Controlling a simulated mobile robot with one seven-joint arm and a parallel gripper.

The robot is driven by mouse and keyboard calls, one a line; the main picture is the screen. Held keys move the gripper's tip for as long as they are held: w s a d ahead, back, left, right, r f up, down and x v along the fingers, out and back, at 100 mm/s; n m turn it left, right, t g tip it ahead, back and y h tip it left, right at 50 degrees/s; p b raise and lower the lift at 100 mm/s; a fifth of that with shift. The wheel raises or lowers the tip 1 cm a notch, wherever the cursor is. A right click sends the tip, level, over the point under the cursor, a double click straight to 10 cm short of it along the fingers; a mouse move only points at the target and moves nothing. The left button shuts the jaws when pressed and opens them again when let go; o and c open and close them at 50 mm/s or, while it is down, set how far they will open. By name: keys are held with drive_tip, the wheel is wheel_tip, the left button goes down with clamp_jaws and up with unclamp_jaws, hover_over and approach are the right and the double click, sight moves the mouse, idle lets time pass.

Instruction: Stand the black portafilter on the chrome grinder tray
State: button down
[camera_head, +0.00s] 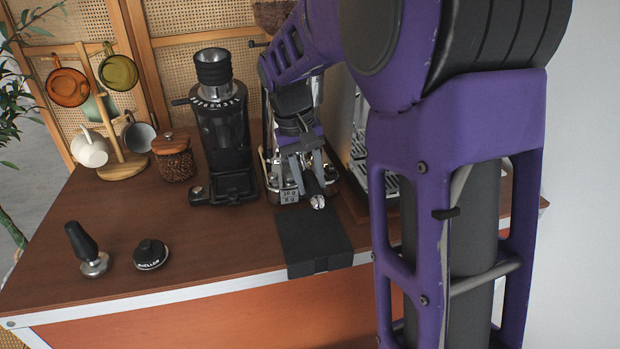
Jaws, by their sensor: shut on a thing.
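The black portafilter (313,184) shows as a dark handle with a bright metal end pointing toward me, and its far part is hidden. My gripper (305,160) is shut on it, in front of the chrome grinder. The chrome grinder (318,92) stands right of the black grinder, mostly hidden behind my arm and gripper. Its tray (272,181) shows only in part, low behind the portafilter, beside a small lit readout. I cannot tell whether the portafilter touches the tray.
A black grinder (222,130) stands just left. A black mat (312,240) lies in front, at the table edge. A tamper (88,250), a round black tool (151,254), a bean jar (174,160) and a mug tree (121,168) stand left. A metal machine (358,150) is partly hidden right.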

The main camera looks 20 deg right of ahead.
drive_tip(key=shift+s+f, duration=0.15)
drive_tip(key=shift+f, duration=0.4)
idle(0.4)
drive_tip(key=shift+c, duration=2.2)
unclamp_jaws()
drive_tip(key=shift+r, duration=0.1)
drive_tip(key=a+r+p, duration=0.3)
drive_tip(key=r, duration=1.4)
drive_tip(key=shift+w+a, duration=0.2)
drive_tip(key=shift+w, duration=0.05)
